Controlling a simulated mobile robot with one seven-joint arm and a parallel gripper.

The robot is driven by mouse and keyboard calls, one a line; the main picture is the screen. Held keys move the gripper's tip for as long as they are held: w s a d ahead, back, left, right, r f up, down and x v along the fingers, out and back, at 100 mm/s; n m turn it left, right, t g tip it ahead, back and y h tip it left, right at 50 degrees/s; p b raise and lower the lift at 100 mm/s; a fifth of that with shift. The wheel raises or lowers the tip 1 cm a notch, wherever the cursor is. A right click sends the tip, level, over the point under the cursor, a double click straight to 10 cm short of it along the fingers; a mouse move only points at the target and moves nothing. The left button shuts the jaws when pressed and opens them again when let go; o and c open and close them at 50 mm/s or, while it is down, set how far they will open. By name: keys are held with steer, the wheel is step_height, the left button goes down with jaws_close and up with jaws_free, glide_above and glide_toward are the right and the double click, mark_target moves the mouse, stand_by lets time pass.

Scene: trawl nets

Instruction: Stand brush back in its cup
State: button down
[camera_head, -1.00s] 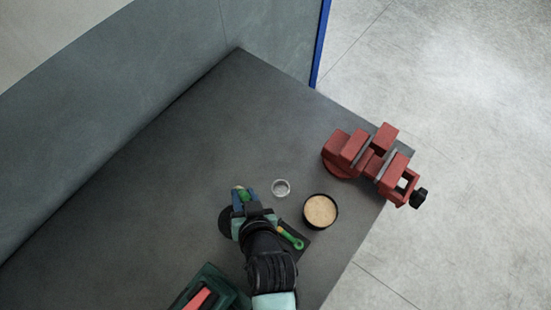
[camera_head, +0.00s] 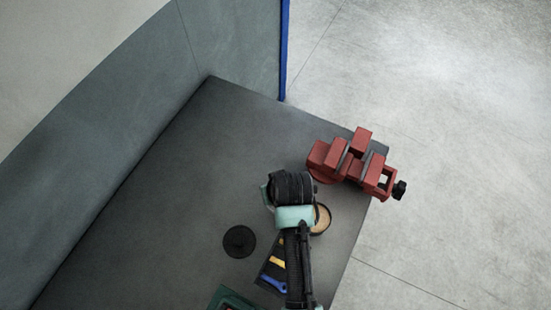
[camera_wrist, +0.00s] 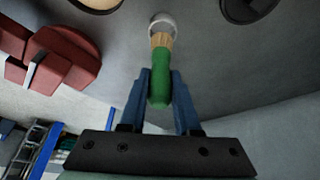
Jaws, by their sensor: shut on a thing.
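My gripper (camera_wrist: 158,85) is shut on the brush, its blue fingers on either side of the green handle (camera_wrist: 160,88). The brush's pale tan end (camera_wrist: 161,41) points away from the palm. It overlaps the near rim of a small pale round cup (camera_wrist: 164,19) in the wrist view. I cannot tell whether the tip is inside, touching or above the cup. In the head view my gripper (camera_head: 290,188) is seen from behind; its fingers, the brush and the cup are hidden by it.
A black pot with tan contents (camera_head: 322,219) stands close to my wrist, partly covered. A red vise (camera_head: 350,162) is at the right table edge. A black disc (camera_head: 239,241), a dark tray of tools (camera_head: 266,276) and a green case (camera_head: 232,298) lie nearer. The table's far left is clear.

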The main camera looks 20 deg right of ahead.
steer(key=shift+f, duration=2.1)
steer(key=c, duration=0.6)
jaws_free()
steer(key=shift+f, duration=0.15)
steer(key=shift+r+p, duration=0.25)
steer(key=shift+p, duration=0.1)
steer(key=b+v, duration=0.1)
steer(key=v, duration=1)
steer(key=shift+s+r, duration=0.15)
steer(key=shift+r, duration=0.2)
